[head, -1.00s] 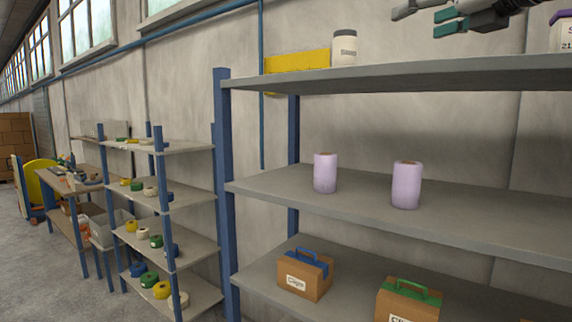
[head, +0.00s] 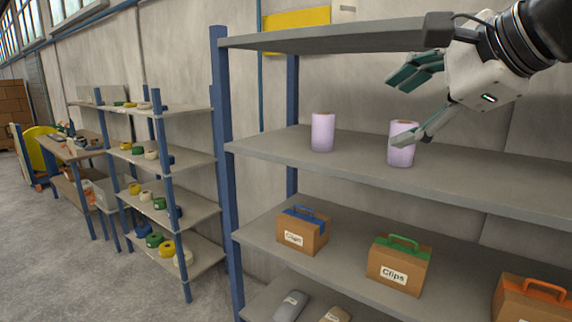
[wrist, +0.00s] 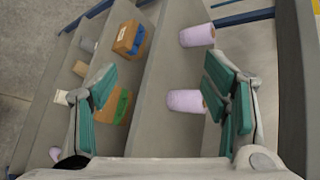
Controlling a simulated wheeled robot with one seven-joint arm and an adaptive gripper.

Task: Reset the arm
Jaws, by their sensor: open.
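My gripper (head: 412,105) is at the upper right of the head view, in front of the large shelf unit. Its green-padded fingers are spread open and hold nothing. One finger overlaps the right purple roll in the picture. In the wrist view my gripper (wrist: 165,100) shows open, with the shelf edge between its fingers. Two light purple rolls stand upright on the middle shelf (head: 270,142): a left roll (head: 322,132) and a right roll (head: 400,154). I cannot tell whether the finger touches the right roll.
Brown boxes with blue (head: 302,232), green (head: 398,268) and orange (head: 535,300) handles sit on the shelf below. The top shelf (head: 330,38) is just left of my arm. A smaller rack (head: 165,165) holds tape rolls at left. The floor (head: 60,260) at left is clear.

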